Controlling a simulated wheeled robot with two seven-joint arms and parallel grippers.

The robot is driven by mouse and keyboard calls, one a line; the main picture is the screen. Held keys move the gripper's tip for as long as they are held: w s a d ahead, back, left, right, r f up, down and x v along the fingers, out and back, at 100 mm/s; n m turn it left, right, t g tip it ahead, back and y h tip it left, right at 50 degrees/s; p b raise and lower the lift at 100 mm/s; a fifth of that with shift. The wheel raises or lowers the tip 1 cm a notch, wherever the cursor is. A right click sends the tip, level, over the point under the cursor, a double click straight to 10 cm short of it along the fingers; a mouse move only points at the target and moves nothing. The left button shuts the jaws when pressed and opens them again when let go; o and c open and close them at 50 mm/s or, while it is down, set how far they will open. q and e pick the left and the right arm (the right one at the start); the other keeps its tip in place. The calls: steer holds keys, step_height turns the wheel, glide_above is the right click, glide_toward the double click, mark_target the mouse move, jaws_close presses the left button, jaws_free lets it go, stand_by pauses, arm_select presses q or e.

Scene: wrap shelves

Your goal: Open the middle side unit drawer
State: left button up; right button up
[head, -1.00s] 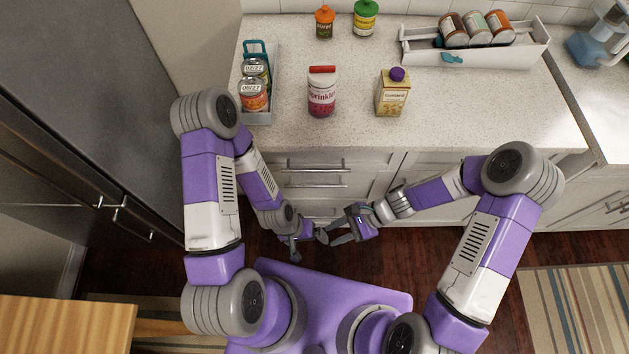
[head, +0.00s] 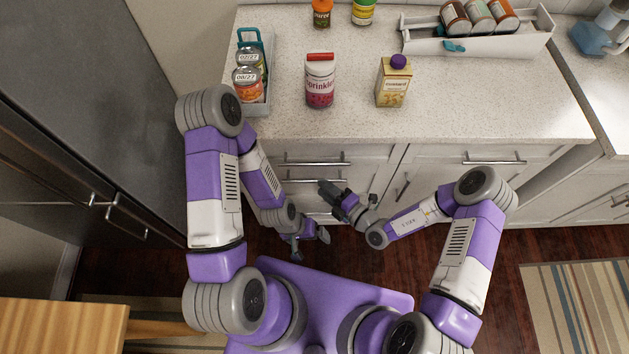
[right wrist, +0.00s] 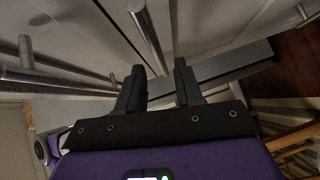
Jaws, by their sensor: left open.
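The side unit is a stack of white drawers under the counter's left part. Its top bar handle (head: 316,163) is clear in the head view. A lower bar handle (head: 298,181), apparently the middle drawer's, is partly hidden by my right gripper (head: 327,188). The drawers look closed. In the right wrist view my right gripper (right wrist: 158,85) has its dark fingers apart, with a metal bar handle (right wrist: 147,32) running toward the gap; I cannot tell whether it lies between them. My left gripper (head: 311,247) is open and empty, lower, above the floor.
The counter (head: 450,110) above holds a sprinkles jar (head: 320,82), a custard carton (head: 393,82), and a can caddy (head: 266,105). A cupboard handle (head: 402,186) is to the right, near my right forearm. A dark fridge (head: 90,90) stands at left.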

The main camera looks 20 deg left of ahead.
mark_target(314, 180)
steer(key=b+x, duration=0.1)
steer(key=x, duration=0.4)
steer(key=shift+a, duration=0.15)
jaws_close()
